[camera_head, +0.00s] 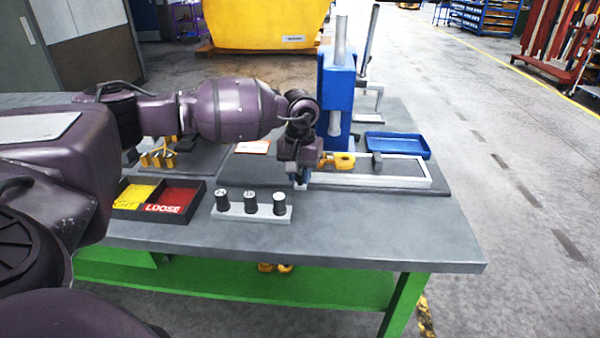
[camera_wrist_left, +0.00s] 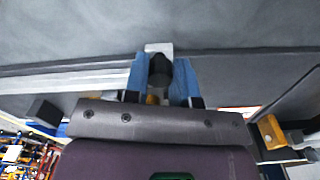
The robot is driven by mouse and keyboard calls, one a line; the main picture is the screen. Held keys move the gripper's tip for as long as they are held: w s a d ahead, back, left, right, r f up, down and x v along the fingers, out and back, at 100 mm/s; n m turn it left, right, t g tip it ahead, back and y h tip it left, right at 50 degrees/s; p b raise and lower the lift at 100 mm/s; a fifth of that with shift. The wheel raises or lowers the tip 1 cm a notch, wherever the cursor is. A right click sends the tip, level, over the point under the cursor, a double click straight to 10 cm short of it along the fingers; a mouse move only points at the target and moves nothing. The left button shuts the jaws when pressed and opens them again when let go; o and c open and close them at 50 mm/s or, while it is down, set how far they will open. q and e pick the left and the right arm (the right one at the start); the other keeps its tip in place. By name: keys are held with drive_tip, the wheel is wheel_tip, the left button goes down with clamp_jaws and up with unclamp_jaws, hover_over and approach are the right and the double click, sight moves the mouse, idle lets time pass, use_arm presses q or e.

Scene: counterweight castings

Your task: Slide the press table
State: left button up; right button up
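The press table is a pale, flat sliding frame (camera_head: 385,182) on the bench, in front of the blue press (camera_head: 338,85). A yellow casting (camera_head: 338,160) and a dark block (camera_head: 377,160) sit at it. My left gripper (camera_head: 301,184) points down at the frame's left end. In the left wrist view, a black knob (camera_wrist_left: 160,72) stands between its blue fingers (camera_wrist_left: 160,80), which appear to press on it from both sides. A pale rail (camera_wrist_left: 60,82) runs left from there. My right gripper is not in view.
A black tray with yellow and red compartments (camera_head: 148,215) and a grey holder with three black knobs (camera_head: 252,212) lie in front of my left arm. A blue tray (camera_head: 398,143) lies behind the frame. The bench's front right (camera_head: 400,230) is clear.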

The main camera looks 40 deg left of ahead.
use_arm(q)
clamp_jaws()
drive_tip(key=shift+w+d+f, duration=0.1)
drive_tip(key=shift+w+d, duration=0.15)
drive_tip(key=shift+d, duration=0.15)
drive_tip(key=w+d+b, duration=0.1)
drive_tip(key=w+d, duration=0.1)
drive_tip(key=d, duration=0.1)
drive_tip(key=shift+d+b, duration=0.2)
drive_tip(key=shift+b, duration=0.2)
drive_tip(key=shift+d, duration=0.1)
drive_tip(key=shift+r, duration=0.2)
drive_tip(key=shift+o, duration=2.3)
unclamp_jaws()
drive_tip(key=shift+w, duration=0.1)
drive_tip(key=o, duration=0.3)
drive_tip(key=shift+w+d, duration=0.1)
drive_tip(key=shift+d, duration=0.05)
drive_tip(key=shift+o, duration=0.2)
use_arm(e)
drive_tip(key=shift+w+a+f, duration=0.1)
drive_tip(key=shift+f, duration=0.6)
use_arm(q)
drive_tip(key=shift+f, duration=0.1)
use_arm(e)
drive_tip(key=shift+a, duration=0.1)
